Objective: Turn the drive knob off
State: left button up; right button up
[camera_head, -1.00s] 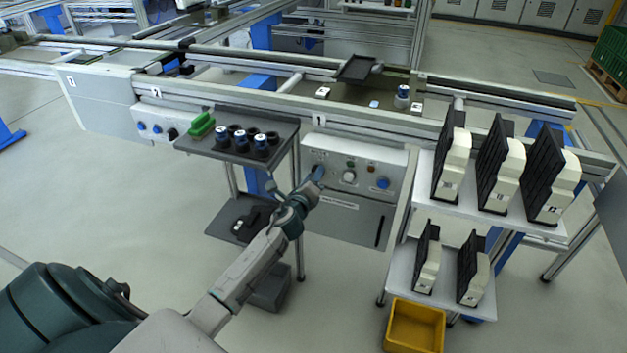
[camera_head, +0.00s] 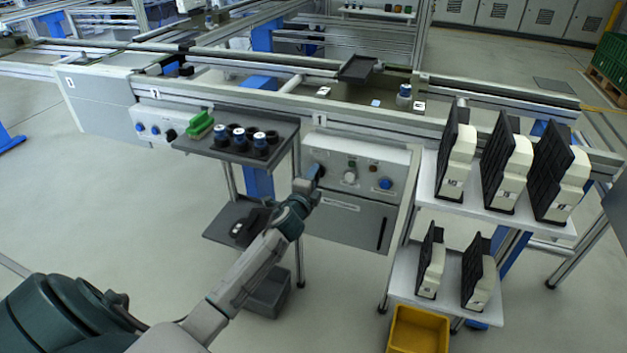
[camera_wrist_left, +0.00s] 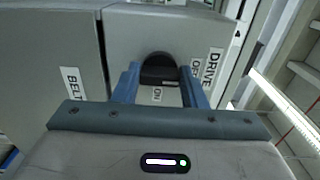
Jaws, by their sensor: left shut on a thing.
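The drive knob (camera_wrist_left: 158,70) is a black knob on a grey control panel (camera_head: 334,165). In the left wrist view it sits between the two blue fingers of my left gripper (camera_wrist_left: 160,85), with the labels DRIVE, OFF and ON beside it. My left gripper also shows in the head view (camera_head: 313,176), at the left end of the panel, shut on the knob. The fingers and wrist hide most of the knob in the head view. I cannot read its exact setting. My right gripper is not in view.
The panel also has a pale knob (camera_head: 350,177) and a blue button (camera_head: 386,183). A dark tray (camera_head: 262,168) with several cylinders is left of the panel. A white shelf (camera_head: 478,208) with upright black-and-white parts stands right. A yellow bin (camera_head: 418,330) is below.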

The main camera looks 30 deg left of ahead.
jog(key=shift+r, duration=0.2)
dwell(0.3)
pick_arm(q)
jog(key=o, duration=1)
jog(key=b+v, duration=0.1)
jog(key=v, duration=0.9)
jog(key=shift+s+d, duration=0.2)
jog(key=shift+s, duration=0.15)
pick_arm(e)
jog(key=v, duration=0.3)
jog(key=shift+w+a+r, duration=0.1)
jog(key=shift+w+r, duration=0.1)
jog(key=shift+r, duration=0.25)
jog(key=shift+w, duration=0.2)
